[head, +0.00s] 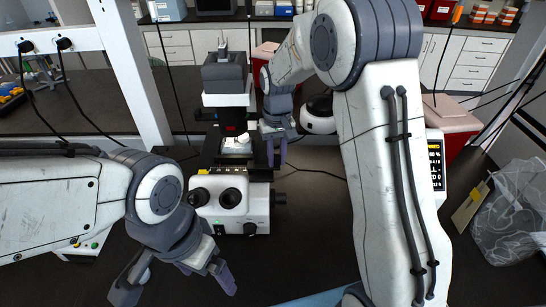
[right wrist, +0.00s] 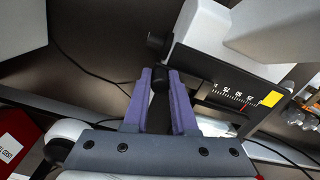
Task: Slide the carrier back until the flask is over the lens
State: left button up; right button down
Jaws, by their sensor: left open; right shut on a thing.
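A white and dark microscope (head: 232,200) stands on the dark bench in the middle of the head view. A pale, clear-looking piece (head: 240,143), possibly the flask, sits on its stage under the dark upper head; the lens cannot be made out. My right gripper (head: 277,152) is at the right side of the stage. In the right wrist view its purple fingers are shut on a small black knob (right wrist: 160,78), seemingly the carrier's handle. A scale with a red mark (right wrist: 235,98) and a yellow tag is beside it. My left gripper (head: 207,278) is open and empty, in front and left of the microscope.
A white frame post (head: 135,70) stands at left. A red box with a pale lid (head: 450,130) and a clear plastic bag (head: 510,215) are at right. Thin black cables lie on the bench around the microscope.

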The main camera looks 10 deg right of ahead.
jog(key=shift+w+r, duration=0.1)
jog(key=c, duration=0.7)
grip_release()
jog(key=shift+r, duration=0.4)
notch_tip(320, 180, up, 10)
jog(key=shift+f+b, duration=0.2)
jog(key=shift+b, duration=0.9)
